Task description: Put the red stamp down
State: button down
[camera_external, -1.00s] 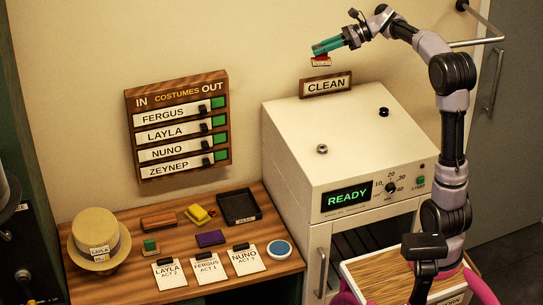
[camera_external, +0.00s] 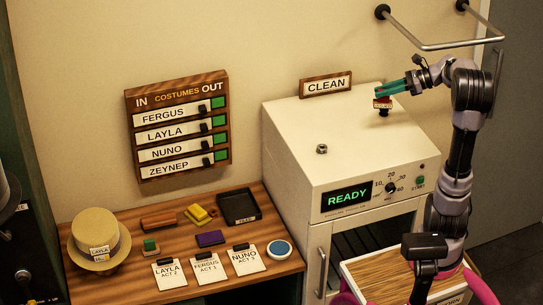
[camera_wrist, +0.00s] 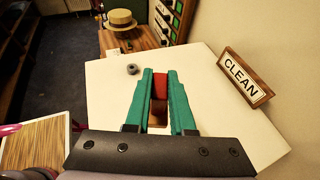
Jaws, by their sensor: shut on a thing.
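The red stamp (camera_external: 382,102) is in my gripper (camera_external: 379,90), over the back right of the white cabinet's top (camera_external: 340,160). It has a pale label on its side. In the wrist view the teal fingers (camera_wrist: 160,74) are shut on the red stamp (camera_wrist: 159,88). Its lower part is partly hidden by the fingers. The stamp looks held above the top; I cannot tell the exact gap.
A metal knob (camera_external: 321,149) stands farther left. The CLEAN sign (camera_external: 325,85) stands at the back edge. The black tray (camera_external: 239,207) is on the wooden table. The cabinet top's middle is clear.

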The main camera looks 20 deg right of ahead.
notch_tip(320, 180, down, 12)
jog(key=shift+f, duration=0.1)
dwell(0.5)
jog(key=shift+f, duration=0.1)
jog(key=c, duration=0.8)
grip_release()
jog(key=shift+o, duration=0.2)
